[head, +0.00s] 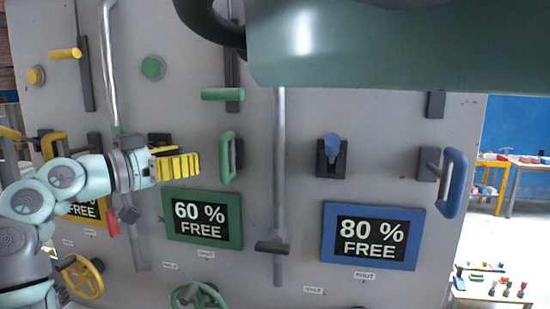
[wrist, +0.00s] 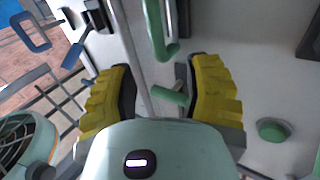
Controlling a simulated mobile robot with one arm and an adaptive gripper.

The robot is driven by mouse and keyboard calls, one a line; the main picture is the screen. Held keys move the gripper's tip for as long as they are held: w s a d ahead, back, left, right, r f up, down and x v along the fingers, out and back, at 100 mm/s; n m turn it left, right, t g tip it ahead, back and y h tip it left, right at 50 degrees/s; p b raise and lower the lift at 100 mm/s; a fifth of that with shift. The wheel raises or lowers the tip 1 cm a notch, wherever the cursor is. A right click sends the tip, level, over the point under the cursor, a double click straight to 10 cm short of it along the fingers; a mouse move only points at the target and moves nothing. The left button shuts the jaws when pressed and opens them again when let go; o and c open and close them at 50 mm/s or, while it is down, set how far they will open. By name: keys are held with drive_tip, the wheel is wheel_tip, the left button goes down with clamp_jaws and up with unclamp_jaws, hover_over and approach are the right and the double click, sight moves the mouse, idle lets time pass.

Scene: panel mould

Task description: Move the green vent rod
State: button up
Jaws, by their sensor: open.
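The green rod (head: 222,94) is a short horizontal bar on a dark vertical rail on the grey panel, in the upper middle of the head view. In the wrist view a green bar (wrist: 170,95) on a grey block shows between the two finger pads; it looks like the same rod. My gripper (head: 180,167) has yellow ribbed fingers and is open and empty. In the head view it is below and left of the rod. The wrist view shows the fingers (wrist: 160,92) spread wide, apart from the bar. The gripper body hides the near side.
A green upright handle (head: 227,157) stands just right of my gripper. A green round knob (head: 153,67) is on the panel above it. A silver vertical pole (head: 280,170) runs right of the rod. A green "60 % FREE" sign (head: 202,243) is below.

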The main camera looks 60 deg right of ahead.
drive_tip(key=shift+w+a, duration=0.2)
drive_tip(key=shift+a, duration=0.65)
drive_tip(key=shift+w+a, duration=0.15)
drive_tip(key=shift+a, duration=0.65)
drive_tip(key=shift+w, duration=0.15)
